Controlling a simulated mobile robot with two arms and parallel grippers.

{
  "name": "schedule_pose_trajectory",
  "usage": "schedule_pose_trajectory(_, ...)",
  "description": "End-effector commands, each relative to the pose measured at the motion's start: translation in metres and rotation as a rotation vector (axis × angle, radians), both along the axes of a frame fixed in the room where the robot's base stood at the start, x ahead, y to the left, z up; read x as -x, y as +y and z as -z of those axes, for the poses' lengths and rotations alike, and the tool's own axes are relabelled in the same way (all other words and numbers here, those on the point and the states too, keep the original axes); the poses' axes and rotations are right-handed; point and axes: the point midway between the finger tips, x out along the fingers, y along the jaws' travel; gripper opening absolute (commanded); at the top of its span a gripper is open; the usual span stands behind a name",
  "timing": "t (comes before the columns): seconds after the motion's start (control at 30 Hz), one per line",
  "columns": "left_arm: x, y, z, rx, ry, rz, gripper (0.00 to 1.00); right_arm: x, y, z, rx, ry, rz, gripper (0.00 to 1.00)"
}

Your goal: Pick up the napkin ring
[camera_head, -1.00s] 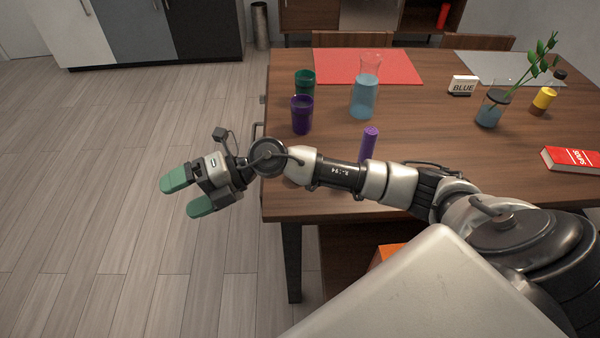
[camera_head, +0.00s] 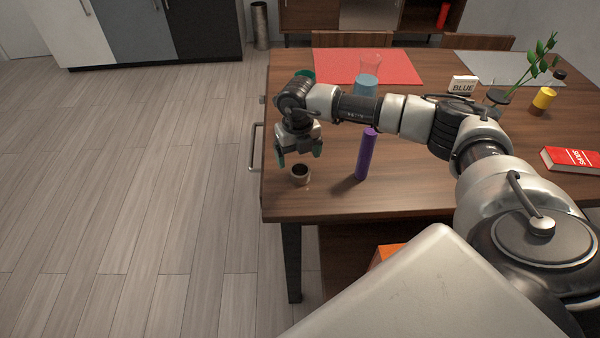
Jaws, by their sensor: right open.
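The napkin ring (camera_head: 300,175) is a small brownish ring with a dark opening, standing on the wooden table near its left front corner. My right gripper (camera_head: 299,155) is over the table just behind and above the ring in the picture. It points down with its green fingertips apart, and nothing shows between them. The fingers look clear of the ring, though the exact height is hard to judge. My left gripper is not in view.
A purple cylinder (camera_head: 366,155) stands upright right of the ring. My right arm partly hides the glass carafe (camera_head: 368,72), a green cup (camera_head: 305,74) and the plant vase. A red book (camera_head: 572,159) lies at the right.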

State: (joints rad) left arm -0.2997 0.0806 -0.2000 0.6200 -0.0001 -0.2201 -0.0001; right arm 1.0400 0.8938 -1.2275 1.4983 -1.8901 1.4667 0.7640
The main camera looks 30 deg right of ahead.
Motion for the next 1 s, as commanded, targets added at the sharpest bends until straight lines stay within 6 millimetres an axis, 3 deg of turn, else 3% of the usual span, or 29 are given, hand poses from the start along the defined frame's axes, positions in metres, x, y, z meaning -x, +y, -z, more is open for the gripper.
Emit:
schedule_pose_trajectory(0.33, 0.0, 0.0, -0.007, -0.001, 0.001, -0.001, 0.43, 0.008, 0.0, 0.045, -0.001, 0.003, 0.0, 0.87)
schedule_pose_trajectory(0.67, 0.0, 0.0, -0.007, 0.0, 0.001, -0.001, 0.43, 0.008, 0.0, 0.053, -0.001, 0.001, -0.002, 0.87)
schedule_pose_trajectory(1.0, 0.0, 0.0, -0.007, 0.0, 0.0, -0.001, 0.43, 0.008, 0.0, 0.053, -0.001, 0.001, -0.001, 0.35)
